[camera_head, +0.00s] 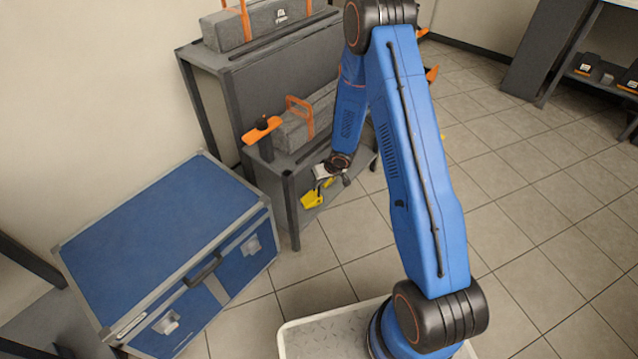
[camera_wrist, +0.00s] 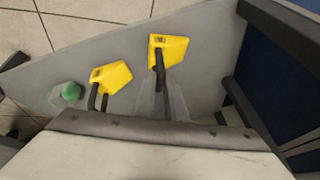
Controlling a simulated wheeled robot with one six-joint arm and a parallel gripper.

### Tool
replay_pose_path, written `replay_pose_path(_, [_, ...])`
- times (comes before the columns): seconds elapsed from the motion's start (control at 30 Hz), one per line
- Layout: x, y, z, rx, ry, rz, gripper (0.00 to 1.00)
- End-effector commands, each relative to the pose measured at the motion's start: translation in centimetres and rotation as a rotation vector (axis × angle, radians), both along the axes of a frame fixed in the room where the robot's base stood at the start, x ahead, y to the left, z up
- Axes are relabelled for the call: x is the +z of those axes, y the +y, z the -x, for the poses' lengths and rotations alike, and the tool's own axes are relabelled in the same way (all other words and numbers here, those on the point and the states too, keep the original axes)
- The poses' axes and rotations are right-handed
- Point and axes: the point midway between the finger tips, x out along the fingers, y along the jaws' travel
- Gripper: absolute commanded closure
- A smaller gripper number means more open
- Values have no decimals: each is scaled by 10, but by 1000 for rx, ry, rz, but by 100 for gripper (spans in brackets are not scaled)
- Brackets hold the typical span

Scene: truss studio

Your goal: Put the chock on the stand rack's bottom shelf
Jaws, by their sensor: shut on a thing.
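My gripper (camera_head: 324,176) is at the front of the grey stand rack (camera_head: 289,205), low down by its bottom shelf (camera_head: 345,192). In the wrist view my gripper (camera_wrist: 162,92) is shut on the black handle of a yellow chock (camera_wrist: 168,47). This chock (camera_head: 312,199) also shows in the head view, over the shelf's front left end. I cannot tell whether it touches the shelf (camera_wrist: 205,85). A second yellow chock (camera_wrist: 116,76) with a black handle is on the shelf beside it. The lower wrist view is filled by my gripper's body.
A green item (camera_wrist: 68,92) is near the shelf's edge in the wrist view. Grey bags with orange handles are on the top (camera_head: 255,22) and middle (camera_head: 295,130) levels. A blue case (camera_head: 165,245) stands left of the rack. The tiled floor (camera_head: 540,220) is clear on the right.

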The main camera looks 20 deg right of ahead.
Motion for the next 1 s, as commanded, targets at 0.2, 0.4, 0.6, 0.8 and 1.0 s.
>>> replay_pose_path(0.2, [-1,0,0,0,0,0,71])
replay_pose_path(0.4, [-1,0,0,0,0,0,71])
replay_pose_path(0.6, [10,-3,3,0,-1,0,71])
replay_pose_path(0.8, [37,-10,12,0,-2,1,71])
replay_pose_path(1.0, [65,-18,22,0,-3,0,71])
